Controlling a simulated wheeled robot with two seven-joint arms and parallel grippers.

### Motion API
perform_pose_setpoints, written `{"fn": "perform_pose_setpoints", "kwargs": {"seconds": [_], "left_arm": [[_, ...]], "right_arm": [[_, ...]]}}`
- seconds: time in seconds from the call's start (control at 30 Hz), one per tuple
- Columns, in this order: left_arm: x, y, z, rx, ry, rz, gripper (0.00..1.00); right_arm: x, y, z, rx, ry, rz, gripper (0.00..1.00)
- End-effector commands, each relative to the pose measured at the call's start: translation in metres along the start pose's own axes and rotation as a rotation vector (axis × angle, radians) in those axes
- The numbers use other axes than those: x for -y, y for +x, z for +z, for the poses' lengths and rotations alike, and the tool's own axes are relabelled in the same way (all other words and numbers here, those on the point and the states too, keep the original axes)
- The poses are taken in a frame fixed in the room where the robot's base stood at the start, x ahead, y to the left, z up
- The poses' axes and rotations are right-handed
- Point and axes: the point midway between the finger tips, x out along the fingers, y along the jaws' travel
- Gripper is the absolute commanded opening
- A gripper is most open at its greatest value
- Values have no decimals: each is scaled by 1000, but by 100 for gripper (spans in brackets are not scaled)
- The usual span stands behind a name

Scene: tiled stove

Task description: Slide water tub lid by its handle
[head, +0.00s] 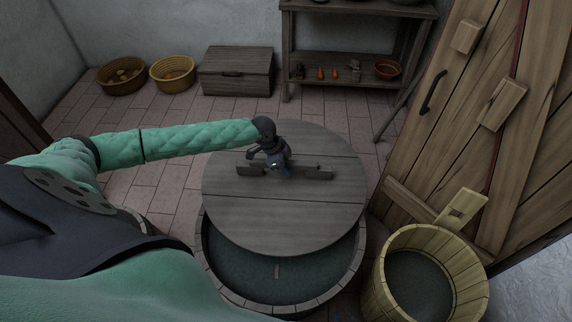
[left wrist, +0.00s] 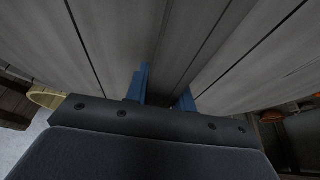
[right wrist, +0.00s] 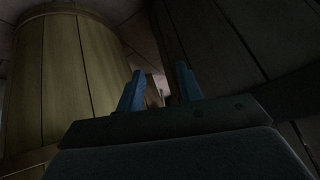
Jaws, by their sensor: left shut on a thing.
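The round wooden lid (head: 284,215) lies over the back part of the water tub (head: 205,250), leaving a crescent of dark water open at the front. The gripper hides part of the handle. My right gripper (right wrist: 160,75) is open and empty in the right wrist view, low between wooden vessels; it does not show in the head view.
A wooden bucket (head: 455,250) with water stands right of the tub, near a plank door (head: 440,150). Baskets (head: 172,73), a chest (head: 236,72) and a shelf (head: 350,25) stand along the back wall. Tiled floor (head: 180,185) is free behind and left of the tub.

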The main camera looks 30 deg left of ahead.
Motion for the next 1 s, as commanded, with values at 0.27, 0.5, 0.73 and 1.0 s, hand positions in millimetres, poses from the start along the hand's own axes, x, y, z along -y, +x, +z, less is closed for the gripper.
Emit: {"fn": "perform_pose_setpoints", "kwargs": {"seconds": [0.27,0.5,0.73,1.0], "left_arm": [[-6,0,0,1,0,3,0],[-9,1,0,1,1,3,0],[-12,1,0,1,0,4,0],[-16,1,0,1,0,5,0]], "right_arm": [[3,-10,-12,4,0,-3,36],[4,-15,-22,12,-2,-4,36],[5,-20,-33,16,-5,-6,36],[8,-28,-40,27,-5,-8,36]]}}
